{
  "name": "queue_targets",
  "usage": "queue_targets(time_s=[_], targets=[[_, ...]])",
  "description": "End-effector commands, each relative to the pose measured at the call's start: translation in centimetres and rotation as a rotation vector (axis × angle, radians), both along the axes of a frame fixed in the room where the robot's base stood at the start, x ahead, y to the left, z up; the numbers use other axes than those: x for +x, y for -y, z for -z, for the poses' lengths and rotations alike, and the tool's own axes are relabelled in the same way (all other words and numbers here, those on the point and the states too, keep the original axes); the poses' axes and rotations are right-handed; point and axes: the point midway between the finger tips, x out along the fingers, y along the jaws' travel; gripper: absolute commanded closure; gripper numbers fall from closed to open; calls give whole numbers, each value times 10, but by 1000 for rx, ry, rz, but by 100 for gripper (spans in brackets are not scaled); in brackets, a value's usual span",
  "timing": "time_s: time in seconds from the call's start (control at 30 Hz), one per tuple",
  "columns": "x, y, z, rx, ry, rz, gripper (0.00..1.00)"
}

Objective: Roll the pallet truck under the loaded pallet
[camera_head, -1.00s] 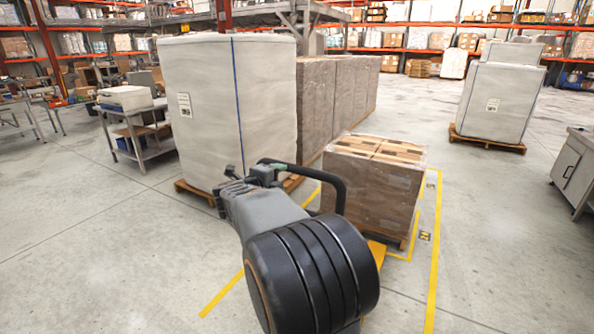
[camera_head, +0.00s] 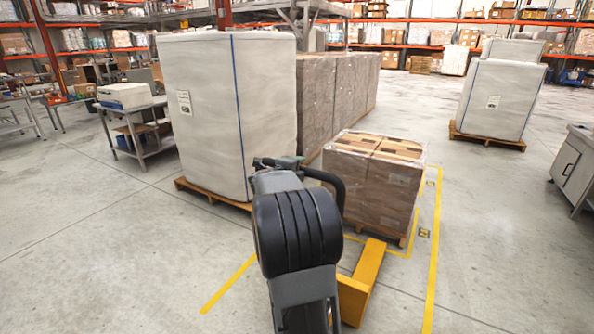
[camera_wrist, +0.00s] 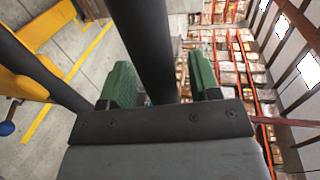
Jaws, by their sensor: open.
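The loaded pallet (camera_head: 387,230), wooden with wrapped brown cartons (camera_head: 370,185), stands right of centre in the head view. The pallet truck shows a yellow fork (camera_head: 366,268) on the floor, its far end at the pallet's near side; whether it reaches underneath is unclear. My arm hides much of the truck. Its black handle loop (camera_head: 338,190) rises beside my arm. In the wrist view the yellow truck body (camera_wrist: 28,72) is at left. My gripper (camera_wrist: 163,82), green-padded, is open, with a black handle bar (camera_wrist: 148,35) running between its fingers. It is small in the head view (camera_head: 277,163).
A tall white-wrapped pallet load (camera_head: 215,110) stands left of the loaded pallet, with brown wrapped loads (camera_head: 340,95) behind. Yellow floor lines (camera_head: 434,250) border the pallet. A metal bench (camera_head: 575,165) is at right, a side table (camera_head: 140,130) at left. Floor at front left is clear.

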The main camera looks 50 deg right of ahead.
Motion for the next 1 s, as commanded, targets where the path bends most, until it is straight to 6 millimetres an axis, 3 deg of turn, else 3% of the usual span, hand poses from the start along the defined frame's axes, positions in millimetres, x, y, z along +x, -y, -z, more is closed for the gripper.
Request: queue_targets(time_s=[0.13,0.7,1.0], targets=[[0,0,0,0,0,0,44],[0,0,0,0,0,0,99],[4,1,0,1,-1,-6,100]])
